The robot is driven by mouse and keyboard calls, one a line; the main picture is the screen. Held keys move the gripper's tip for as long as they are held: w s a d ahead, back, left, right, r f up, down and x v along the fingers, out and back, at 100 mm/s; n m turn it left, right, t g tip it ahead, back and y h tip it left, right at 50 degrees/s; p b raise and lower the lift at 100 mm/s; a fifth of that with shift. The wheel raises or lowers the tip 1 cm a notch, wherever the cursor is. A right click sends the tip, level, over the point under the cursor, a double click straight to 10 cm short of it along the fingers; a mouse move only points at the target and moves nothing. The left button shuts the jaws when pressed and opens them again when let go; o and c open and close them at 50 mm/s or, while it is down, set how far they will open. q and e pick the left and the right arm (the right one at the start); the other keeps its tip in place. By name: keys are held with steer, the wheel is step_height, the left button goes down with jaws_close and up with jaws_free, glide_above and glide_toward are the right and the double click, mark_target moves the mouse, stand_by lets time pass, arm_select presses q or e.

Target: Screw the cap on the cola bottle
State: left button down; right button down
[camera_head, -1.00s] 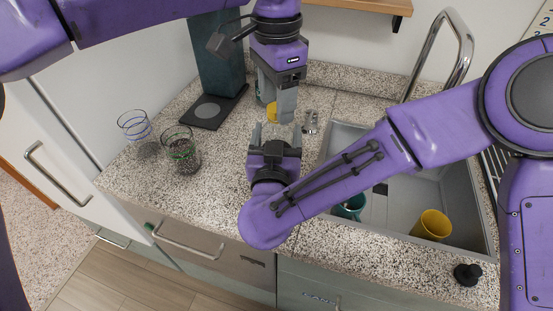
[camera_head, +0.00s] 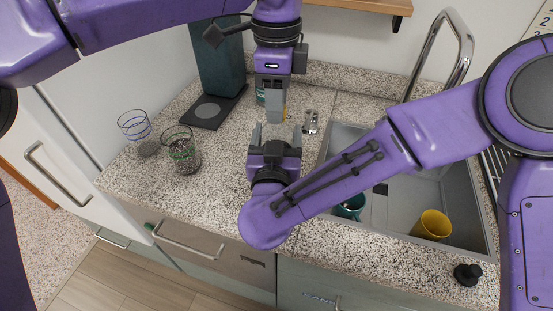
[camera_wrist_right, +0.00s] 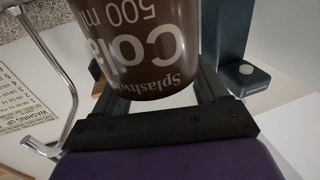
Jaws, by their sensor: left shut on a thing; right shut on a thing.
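In the right wrist view a brown cola bottle (camera_wrist_right: 142,45) with white lettering fills the upper middle. It is between the fingers of my right gripper (camera_wrist_right: 150,95), which is shut on it. In the head view my right gripper (camera_head: 276,132) is above the counter, its fingers pointing away; I cannot make out the bottle there. My left gripper (camera_head: 271,118) points down just beyond the right one. It is shut on a small yellow cap (camera_head: 285,112), of which only a sliver shows. Whether the cap touches the bottle is hidden.
Two glasses (camera_head: 181,152) stand on the speckled counter (camera_head: 225,200) at the left, near a dark teal machine (camera_head: 218,65). A sink (camera_head: 400,215) with a yellow cup (camera_head: 431,225) and a teal cup (camera_head: 350,207) is at the right, under a tall tap (camera_head: 440,40).

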arm_select(q)
steer(key=m, duration=0.6)
steer(key=shift+s+m, duration=0.1)
steer(key=shift+m, duration=0.3)
steer(key=m, duration=0.3)
steer(key=shift+f+m, duration=0.1)
steer(key=shift+m, duration=0.2)
steer(key=m, duration=1.8)
steer(key=shift+m, duration=0.3)
steer(key=m, duration=0.8)
steer(key=c, duration=0.7)
jaws_free()
